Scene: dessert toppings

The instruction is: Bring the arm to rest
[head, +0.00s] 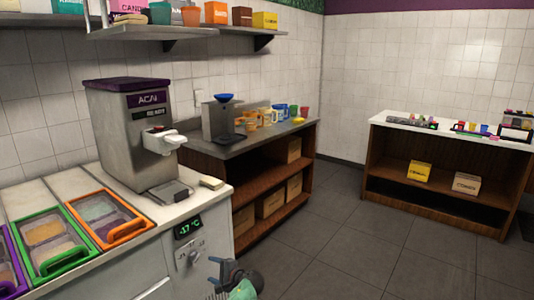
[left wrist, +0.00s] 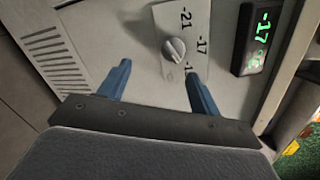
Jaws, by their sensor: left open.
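My left gripper (head: 234,276) shows at the bottom edge of the head view, low in front of the freezer counter's front panel. In the left wrist view my left gripper (left wrist: 158,70) has its two blue fingers spread apart with nothing held between them. A grey temperature dial (left wrist: 174,49) on the panel lies ahead, between and beyond the fingertips. I cannot tell whether the fingers touch the panel. The dial is small in the head view (head: 194,256). My right gripper is out of view.
The freezer counter (head: 207,201) carries an acai machine (head: 130,130) and topping bins with green (head: 50,270) and orange (head: 112,236) frames. A green display (head: 188,228) sits above the dial. Open floor (head: 350,255) lies to the right, before a wooden shelf unit (head: 440,172).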

